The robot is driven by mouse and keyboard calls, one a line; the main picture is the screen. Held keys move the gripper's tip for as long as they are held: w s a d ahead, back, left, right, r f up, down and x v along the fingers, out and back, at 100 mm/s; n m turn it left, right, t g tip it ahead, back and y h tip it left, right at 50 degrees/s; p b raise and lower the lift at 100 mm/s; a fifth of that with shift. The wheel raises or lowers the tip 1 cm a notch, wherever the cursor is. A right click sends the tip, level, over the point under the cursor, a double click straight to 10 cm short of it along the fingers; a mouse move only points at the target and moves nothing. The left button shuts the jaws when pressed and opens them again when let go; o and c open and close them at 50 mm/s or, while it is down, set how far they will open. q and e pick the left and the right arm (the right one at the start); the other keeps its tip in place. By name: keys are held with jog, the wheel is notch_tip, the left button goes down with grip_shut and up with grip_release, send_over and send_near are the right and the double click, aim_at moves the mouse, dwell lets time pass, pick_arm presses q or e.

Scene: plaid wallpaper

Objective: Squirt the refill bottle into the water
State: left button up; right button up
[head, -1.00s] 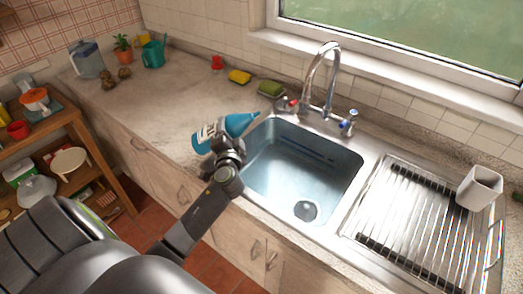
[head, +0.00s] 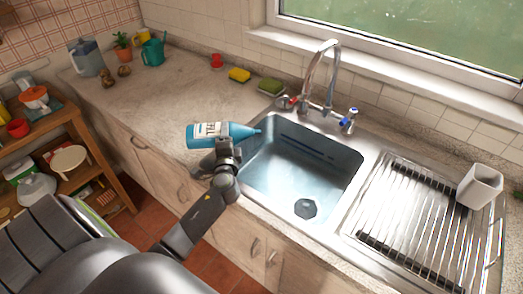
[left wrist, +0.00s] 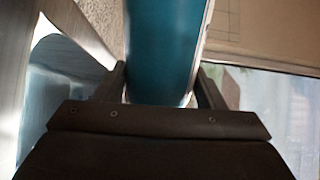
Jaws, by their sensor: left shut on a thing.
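The blue refill bottle (head: 212,131) with a white label lies nearly level in my left gripper (head: 228,148), at the left edge of the sink (head: 318,192). Its nozzle points right, over the sink's back left corner. In the left wrist view, the bottle's blue body (left wrist: 165,45) stands between the two fingers (left wrist: 160,88), which are shut on it. The water (head: 290,178) in the basin looks clear and bluish, and a dark drain shows at the bottom. No stream from the nozzle can be made out. My right gripper is not in view.
The tap (head: 325,75) with red and blue handles stands behind the basin. A yellow sponge (head: 239,75) and a green one (head: 271,87) lie at the back. A drying rack (head: 425,215) with a white cup (head: 479,187) is at the right. The left counter is mostly clear.

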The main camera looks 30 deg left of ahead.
pick_arm(q)
jog(key=shift+r+m, duration=0.1)
jog(key=shift+m, duration=0.5)
dwell(0.9)
